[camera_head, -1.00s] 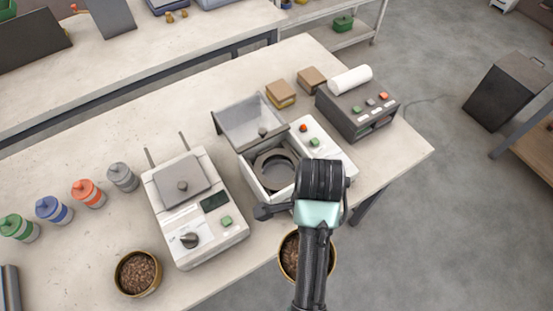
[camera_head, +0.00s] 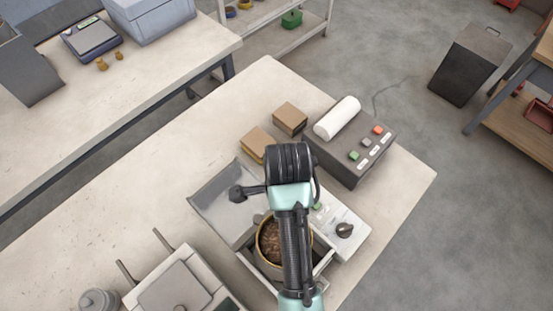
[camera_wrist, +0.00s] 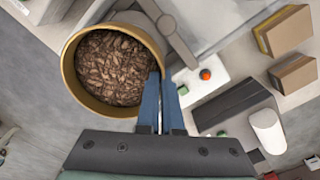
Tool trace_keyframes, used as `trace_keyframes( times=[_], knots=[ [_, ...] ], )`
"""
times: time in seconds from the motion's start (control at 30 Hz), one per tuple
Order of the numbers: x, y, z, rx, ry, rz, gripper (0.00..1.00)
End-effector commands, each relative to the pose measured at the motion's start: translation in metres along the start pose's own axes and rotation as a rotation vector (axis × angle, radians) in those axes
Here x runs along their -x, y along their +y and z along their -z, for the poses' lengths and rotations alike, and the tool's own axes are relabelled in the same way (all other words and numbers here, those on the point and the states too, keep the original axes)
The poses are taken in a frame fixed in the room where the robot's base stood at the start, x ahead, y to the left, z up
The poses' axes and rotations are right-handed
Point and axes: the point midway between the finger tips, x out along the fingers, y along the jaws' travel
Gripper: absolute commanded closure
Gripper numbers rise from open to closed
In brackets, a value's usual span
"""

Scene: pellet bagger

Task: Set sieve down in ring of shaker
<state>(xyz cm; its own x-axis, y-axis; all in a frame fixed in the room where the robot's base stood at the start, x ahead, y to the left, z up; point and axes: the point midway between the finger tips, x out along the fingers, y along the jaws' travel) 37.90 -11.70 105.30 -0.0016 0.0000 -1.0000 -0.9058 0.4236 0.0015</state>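The sieve (camera_head: 268,240) is a round pan with a brass-coloured rim, full of brown pellets. In the head view it appears over the open box of the shaker (camera_head: 325,262), partly behind my arm. In the wrist view the sieve (camera_wrist: 82,93) looks level. My gripper (camera_wrist: 161,95) has its two blue fingers close together on its rim; in the head view they are hidden by my arm. The shaker's grey lid (camera_head: 217,203) is open on the left. The ring is hidden under the sieve, and I cannot tell whether the sieve touches it.
The shaker's control panel (camera_head: 352,242) has a black knob. A dark box with a white roll (camera_head: 337,118) and two cardboard boxes (camera_head: 290,117) stand behind the shaker. A scale (camera_head: 172,290) stands at the lower left.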

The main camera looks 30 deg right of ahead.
Motion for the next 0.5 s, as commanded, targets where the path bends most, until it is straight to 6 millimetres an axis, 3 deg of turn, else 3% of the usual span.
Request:
trace_keyframes(
  times=[0.2, 0.5],
  knots=[
    [-0.038, 0.002, 0.000, 0.000, 0.001, -0.005, 1.00],
    [-0.074, 0.002, 0.000, 0.000, 0.001, -0.005, 1.00]
  ],
)
